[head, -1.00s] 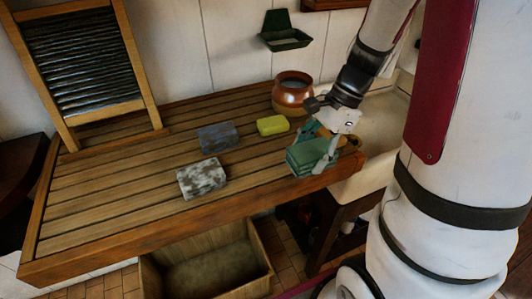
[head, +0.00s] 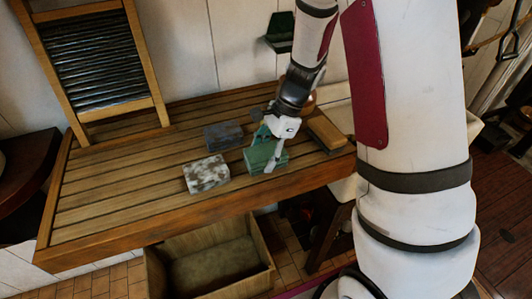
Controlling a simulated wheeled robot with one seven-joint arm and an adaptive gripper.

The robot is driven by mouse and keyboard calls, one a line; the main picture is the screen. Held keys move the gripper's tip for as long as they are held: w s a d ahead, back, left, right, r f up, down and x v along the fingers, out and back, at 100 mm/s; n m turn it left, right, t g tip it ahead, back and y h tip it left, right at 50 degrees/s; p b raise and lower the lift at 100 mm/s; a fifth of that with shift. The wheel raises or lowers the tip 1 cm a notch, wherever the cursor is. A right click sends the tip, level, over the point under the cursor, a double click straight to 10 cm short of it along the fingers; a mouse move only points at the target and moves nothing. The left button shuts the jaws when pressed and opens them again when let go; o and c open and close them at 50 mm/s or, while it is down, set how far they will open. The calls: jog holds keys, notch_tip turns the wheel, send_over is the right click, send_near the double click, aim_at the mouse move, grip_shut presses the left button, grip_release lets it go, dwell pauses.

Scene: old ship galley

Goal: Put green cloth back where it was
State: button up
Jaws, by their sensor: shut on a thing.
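The green cloth (head: 257,158), a folded block-like bundle, is in my gripper (head: 270,153) near the front edge of the slatted wooden counter (head: 120,190). My gripper points down and is shut on the cloth, with one pale finger in front of it. The cloth is just right of a mottled grey-white block (head: 206,174) and in front of a dark blue-grey block (head: 223,135). I cannot tell whether the cloth touches the counter.
A tan brown block (head: 326,133) lies at the counter's right end, beside the sink. A washboard (head: 95,65) leans at the back left. An open wooden crate (head: 205,265) stands below. The counter's left part is clear.

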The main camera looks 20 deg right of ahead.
jog(key=shift+f, duration=0.15)
jog(key=o, duration=1.3)
jog(key=shift+o, duration=0.2)
jog(key=b+v, duration=0.1)
jog(key=v, duration=1)
jog(key=shift+r, duration=0.25)
jog(key=s+a+r+n+t+h, duration=0.2)
jog(key=s+r+n, duration=0.4)
jog(key=s+n, duration=0.2)
jog(key=s+a+r+n+t+h, duration=0.2)
jog(key=s+r+n+t, duration=0.1)
jog(key=s+r+n, duration=0.4)
jog(key=shift+s+n+t+h, duration=0.3)
jog(key=shift+s+n, duration=1)
jog(key=shift+n, duration=0.2)
